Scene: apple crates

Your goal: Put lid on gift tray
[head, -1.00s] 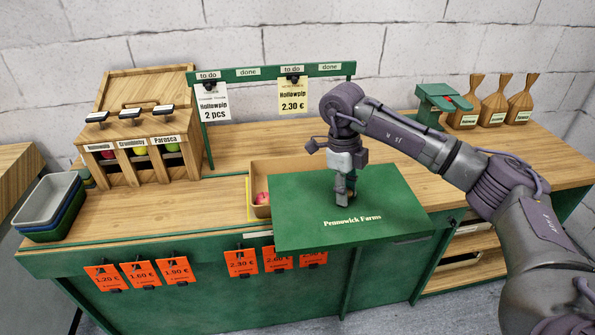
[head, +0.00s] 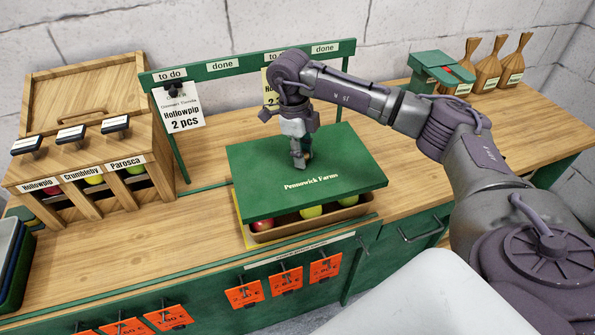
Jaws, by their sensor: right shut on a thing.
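The green lid (head: 345,172) marked "Pennswick Farms" is held roughly level over the gift tray (head: 316,228). The tray is a brown box on the counter with a red apple (head: 262,225) and green-yellow apples (head: 311,212) showing at its open front side. The lid covers most of the tray from above, and a gap shows between lid and front wall. My right gripper (head: 301,160) points down and is shut on the lid near its middle; the grip itself is partly hidden. My left gripper is not in view.
A wooden apple dispenser (head: 90,140) stands at left, with stacked trays (head: 12,262) in front. A green rail (head: 235,62) holds order cards behind the lid. Orange price tags (head: 285,281) hang on the counter front.

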